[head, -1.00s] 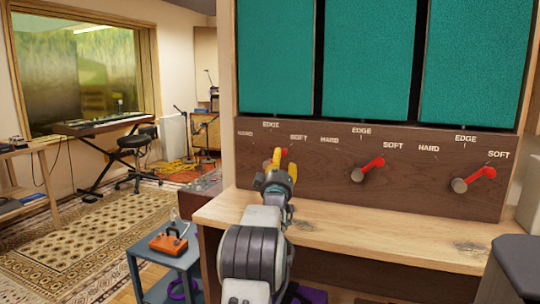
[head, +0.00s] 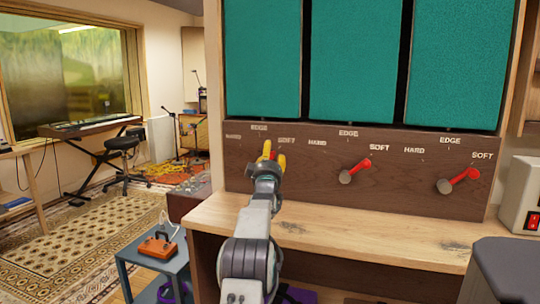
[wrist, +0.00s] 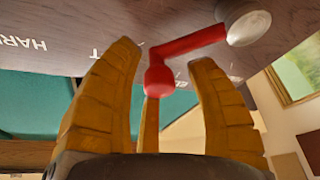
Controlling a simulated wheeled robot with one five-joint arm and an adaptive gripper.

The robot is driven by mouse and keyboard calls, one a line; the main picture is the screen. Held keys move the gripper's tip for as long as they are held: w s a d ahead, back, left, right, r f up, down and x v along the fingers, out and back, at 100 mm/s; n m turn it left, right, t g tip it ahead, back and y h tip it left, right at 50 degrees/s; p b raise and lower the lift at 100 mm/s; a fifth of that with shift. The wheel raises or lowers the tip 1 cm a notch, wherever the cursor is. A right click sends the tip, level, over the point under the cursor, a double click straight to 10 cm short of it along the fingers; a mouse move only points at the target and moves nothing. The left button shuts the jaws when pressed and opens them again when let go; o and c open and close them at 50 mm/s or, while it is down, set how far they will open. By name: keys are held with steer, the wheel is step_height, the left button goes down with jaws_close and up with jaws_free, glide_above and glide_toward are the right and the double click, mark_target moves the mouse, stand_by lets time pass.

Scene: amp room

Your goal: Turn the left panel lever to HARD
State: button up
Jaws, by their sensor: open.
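The left panel lever has a red handle (wrist: 188,45) on a grey round hub (wrist: 247,24). In the wrist view the handle's bent tip lies between my gripper's (wrist: 165,85) yellow fingers, which are spread open around it. Clear contact does not show. In the head view my gripper (head: 273,154) is in front of the left lever and hides most of it; a bit of red shows between the fingers. The left panel's HARD label (head: 233,136) is left, EDGE (head: 259,127) above and SOFT (head: 286,141) right of the gripper. The lever's exact setting is hidden.
The middle lever (head: 355,171) and right lever (head: 459,181) both point up right toward SOFT. A wooden shelf (head: 350,236) juts out below the levers. A small blue table (head: 160,262) with an orange box (head: 158,246) stands left of my arm.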

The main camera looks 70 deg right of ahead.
steer(key=shift+o, duration=0.2)
jaws_close()
stand_by(0.6)
